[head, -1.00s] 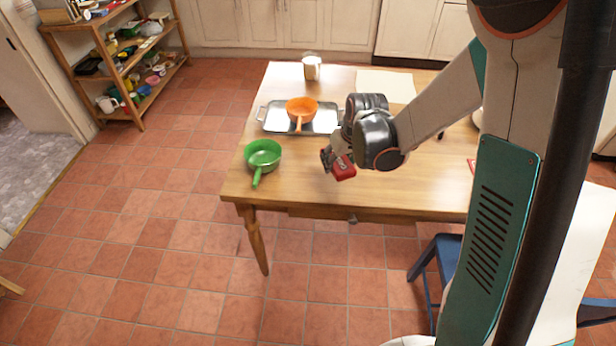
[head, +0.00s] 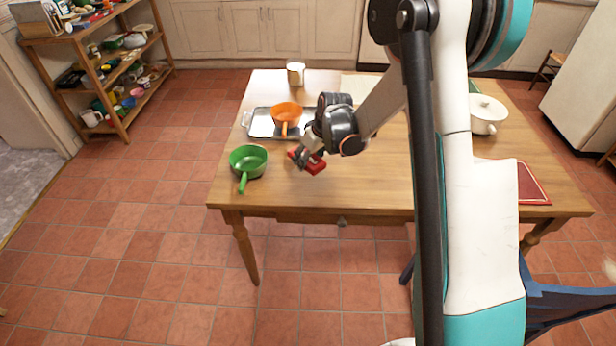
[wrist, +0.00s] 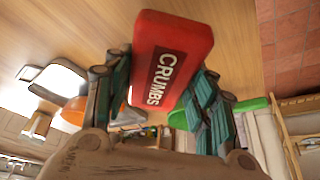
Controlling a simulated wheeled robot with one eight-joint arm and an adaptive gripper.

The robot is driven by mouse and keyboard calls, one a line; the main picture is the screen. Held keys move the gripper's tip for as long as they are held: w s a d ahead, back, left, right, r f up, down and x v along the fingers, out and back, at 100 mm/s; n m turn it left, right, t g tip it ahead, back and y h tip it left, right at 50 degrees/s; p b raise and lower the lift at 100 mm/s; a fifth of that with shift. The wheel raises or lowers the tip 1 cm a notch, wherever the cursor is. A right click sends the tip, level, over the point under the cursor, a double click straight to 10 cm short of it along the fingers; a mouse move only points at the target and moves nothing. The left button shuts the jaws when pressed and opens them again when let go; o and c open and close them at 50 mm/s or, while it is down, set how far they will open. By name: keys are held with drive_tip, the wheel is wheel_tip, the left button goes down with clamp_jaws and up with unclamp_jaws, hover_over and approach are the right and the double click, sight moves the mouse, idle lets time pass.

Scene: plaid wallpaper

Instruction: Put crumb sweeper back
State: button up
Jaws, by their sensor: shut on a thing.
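The crumb sweeper (wrist: 174,52) is a red block with a dark label reading CRUMBS. It also shows in the head view (head: 315,164), above the wooden table between the green pan and the table's middle. My gripper (wrist: 165,90) is shut on it, one finger on each side. In the head view my gripper (head: 301,154) holds the sweeper over the table's front left part. I cannot tell its exact height above the wood.
On the table (head: 370,185) are a green pan (head: 248,160), a metal tray (head: 261,124) with an orange pan (head: 287,114), a metal can (head: 296,74), a white pot (head: 487,115) and a red mat (head: 530,182). A stocked wooden shelf (head: 121,78) stands at the left. A blue chair (head: 565,305) is at the right front.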

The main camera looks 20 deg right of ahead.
sight(305, 178)
drive_tip(key=shift+f+b, duration=1)
drive_tip(key=shift+f, duration=2.4)
drive_tip(key=shift+f, duration=0.2)
drive_tip(key=o, duration=1)
drive_tip(key=shift+r, duration=0.2)
